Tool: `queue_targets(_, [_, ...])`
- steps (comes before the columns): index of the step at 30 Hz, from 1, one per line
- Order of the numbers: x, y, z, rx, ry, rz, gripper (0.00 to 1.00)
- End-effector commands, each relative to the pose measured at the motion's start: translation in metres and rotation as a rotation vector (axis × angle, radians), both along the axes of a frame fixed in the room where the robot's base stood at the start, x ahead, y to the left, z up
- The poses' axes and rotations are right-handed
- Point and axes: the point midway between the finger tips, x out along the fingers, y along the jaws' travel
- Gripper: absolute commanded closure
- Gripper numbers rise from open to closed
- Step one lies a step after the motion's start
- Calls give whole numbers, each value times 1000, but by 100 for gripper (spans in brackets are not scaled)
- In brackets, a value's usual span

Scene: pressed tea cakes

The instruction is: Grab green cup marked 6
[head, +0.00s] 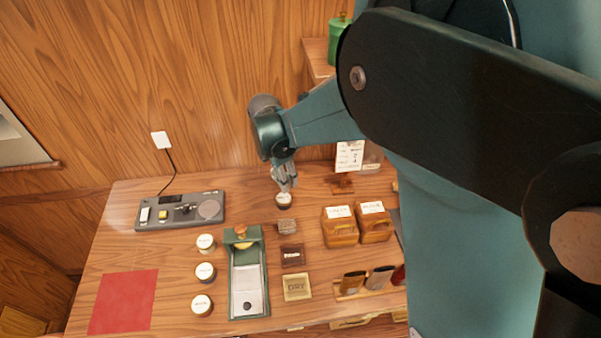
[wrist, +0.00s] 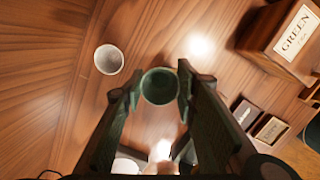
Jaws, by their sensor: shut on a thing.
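In the wrist view a small round green cup (wrist: 160,87) sits between the two fingertips of my gripper (wrist: 159,84), seen from above into its open top. My gripper is shut on it, with a finger at either side. No number can be read on the cup. In the head view my gripper (head: 285,183) points down at the back middle of the table.
A pale round cup (wrist: 108,59) stands apart in the wrist view. On the table are a grey scale-like device (head: 180,221), several pale-topped jars (head: 205,271), a green tray (head: 234,290), two wooden boxes (head: 339,232) and a red mat (head: 124,302).

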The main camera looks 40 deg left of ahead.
Motion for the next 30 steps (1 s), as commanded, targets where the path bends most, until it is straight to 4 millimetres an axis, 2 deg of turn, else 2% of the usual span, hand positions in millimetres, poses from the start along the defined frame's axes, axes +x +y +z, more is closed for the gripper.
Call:
queue_targets(3, [-23,12,0,0,0,3,81])
queue_targets(6, [-37,19,0,0,0,2,81])
queue_targets(12, [-56,29,0,-1,0,0,81])
queue_targets(18, [-64,33,0,-1,0,0,81])
queue_targets(30, [-64,33,0,-1,0,-1,81])
